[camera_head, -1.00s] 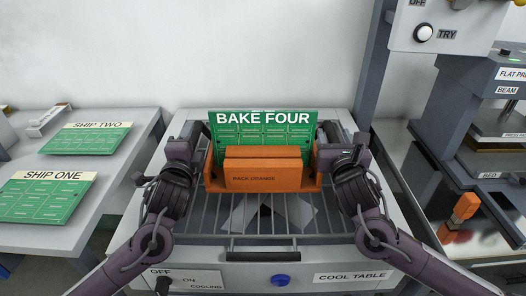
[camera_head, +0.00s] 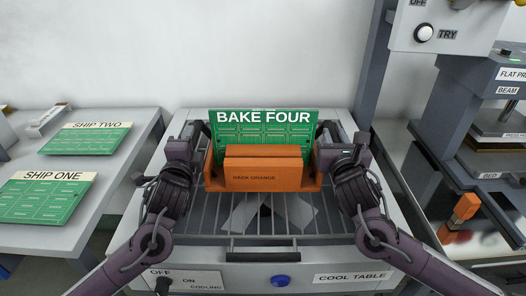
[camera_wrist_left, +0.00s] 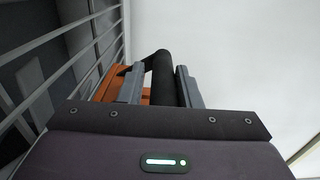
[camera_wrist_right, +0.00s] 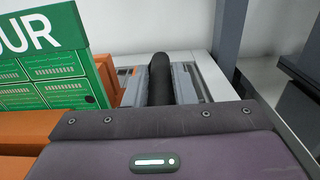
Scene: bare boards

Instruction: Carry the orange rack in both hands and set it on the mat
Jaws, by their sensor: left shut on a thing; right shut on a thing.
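The orange rack (camera_head: 263,169) is over the cool table's wire grid in the head view, with a green board lettered BAKE FOUR (camera_head: 263,130) upright in it. My left gripper (camera_head: 207,133) is at the rack's left end, and the left wrist view shows its jaws shut on a dark round handle (camera_wrist_left: 162,80). My right gripper (camera_head: 322,133) is at the right end, and the right wrist view shows its jaws shut on a similar handle (camera_wrist_right: 159,78). The rack looks level. I cannot tell whether it touches the grid. I cannot make out the mat for certain.
The cool table (camera_head: 345,278) has a front handle, a switch and a blue button. A left table (camera_head: 112,180) holds the SHIP ONE (camera_head: 45,198) and SHIP TWO (camera_head: 88,139) boards. A press (camera_head: 480,110) and a post (camera_head: 372,65) stand at the right.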

